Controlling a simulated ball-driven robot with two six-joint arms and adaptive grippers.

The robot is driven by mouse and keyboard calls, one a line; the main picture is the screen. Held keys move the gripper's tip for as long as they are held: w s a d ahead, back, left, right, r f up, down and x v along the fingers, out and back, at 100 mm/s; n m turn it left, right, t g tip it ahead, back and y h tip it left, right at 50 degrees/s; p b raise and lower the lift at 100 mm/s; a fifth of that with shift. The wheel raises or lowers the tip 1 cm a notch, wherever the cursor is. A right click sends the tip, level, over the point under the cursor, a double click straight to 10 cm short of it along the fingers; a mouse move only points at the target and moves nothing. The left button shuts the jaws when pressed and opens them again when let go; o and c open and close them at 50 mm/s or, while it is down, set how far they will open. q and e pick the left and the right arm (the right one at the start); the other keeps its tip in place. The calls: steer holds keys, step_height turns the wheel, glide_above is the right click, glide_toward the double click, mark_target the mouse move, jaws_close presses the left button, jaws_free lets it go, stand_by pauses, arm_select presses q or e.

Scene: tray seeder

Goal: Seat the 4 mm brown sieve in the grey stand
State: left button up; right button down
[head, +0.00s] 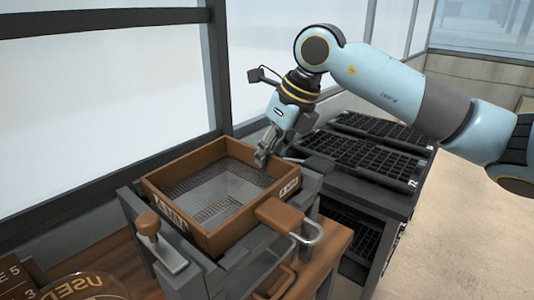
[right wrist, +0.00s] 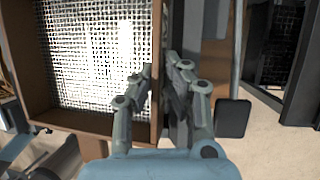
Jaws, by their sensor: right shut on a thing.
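The brown sieve (head: 218,243) is a square wooden frame with wire mesh and pale labels on its sides. It lies over the grey stand (head: 130,205), with its walls rising above the stand's rails. I cannot tell whether it rests fully down. Its paddle handle (head: 280,215) points to the front right. My right gripper (head: 263,157) is shut on the sieve's far right wall. In the right wrist view, the fingers (right wrist: 163,90) straddle that wall, with mesh on the left. My left gripper is not in view.
A lever with a brown knob (head: 148,224) is on the stand's front left. A metal loop (head: 308,234) is at its right. Black cell trays (head: 365,150) lie on a dark rack behind right. Window frames stand behind.

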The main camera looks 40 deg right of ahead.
steer(key=shift+f+b, duration=0.25)
steer(key=shift+b, duration=0.2)
stand_by(0.3)
steer(key=c, duration=1.4)
jaws_free()
steer(key=shift+o, duration=0.2)
steer(key=shift+r, duration=0.1)
steer(key=a+v, duration=0.1)
steer(key=v, duration=0.6)
steer(key=shift+d, duration=0.4)
steer(key=shift+s+r, duration=0.1)
steer(key=shift+r, duration=0.05)
